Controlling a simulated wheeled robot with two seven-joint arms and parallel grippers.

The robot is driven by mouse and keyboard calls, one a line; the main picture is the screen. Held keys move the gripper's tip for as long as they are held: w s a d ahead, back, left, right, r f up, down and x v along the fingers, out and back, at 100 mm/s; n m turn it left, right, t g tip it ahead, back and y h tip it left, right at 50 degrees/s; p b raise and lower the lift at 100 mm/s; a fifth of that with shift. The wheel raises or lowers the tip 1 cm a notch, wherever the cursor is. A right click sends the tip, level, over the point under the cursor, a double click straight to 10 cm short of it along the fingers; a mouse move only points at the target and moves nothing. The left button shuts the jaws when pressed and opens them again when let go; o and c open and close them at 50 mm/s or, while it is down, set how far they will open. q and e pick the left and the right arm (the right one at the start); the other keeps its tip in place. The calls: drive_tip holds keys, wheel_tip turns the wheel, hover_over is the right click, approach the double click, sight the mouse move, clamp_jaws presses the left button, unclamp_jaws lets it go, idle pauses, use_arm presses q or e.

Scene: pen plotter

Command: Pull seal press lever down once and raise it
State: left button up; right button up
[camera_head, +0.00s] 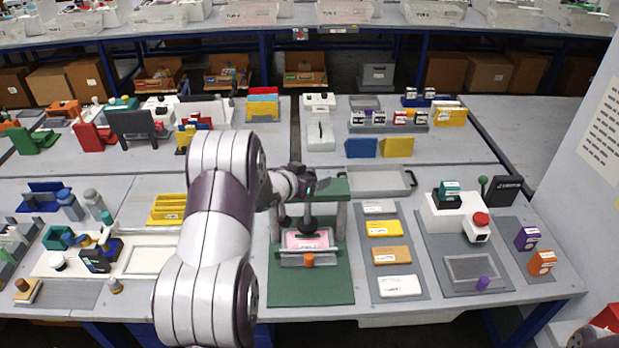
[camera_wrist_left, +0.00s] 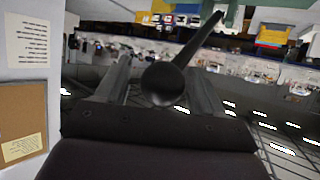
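The seal press (camera_head: 342,190) is a green frame on a green base plate, with a dark plunger above a pink piece (camera_head: 306,240) in a grey holder. My left gripper (camera_head: 304,183) is at the top left of the press frame, at the far end of my arm. In the left wrist view, the lever (camera_wrist_left: 162,84) shows as a dark round knob on a dark rod. It sits between the spread fingers of my left gripper (camera_wrist_left: 166,76), with gaps visible on both sides. My wrist hides much of the lever in the head view.
A grey board (camera_head: 413,296) with several labelled blocks lies right of the press. Further right stands a white machine (camera_head: 446,214) with a red button. A grey tray (camera_head: 378,181) lies behind the press. My left arm covers the table left of it.

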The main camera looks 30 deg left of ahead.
use_arm(q)
drive_tip(key=shift+s+a, duration=0.1)
drive_tip(key=shift+s, duration=0.1)
drive_tip(key=d+b+v, duration=0.1)
drive_tip(key=b+v, duration=0.1)
drive_tip(key=v, duration=1)
drive_tip(key=shift+a+r, duration=0.2)
drive_tip(key=shift+a, duration=0.25)
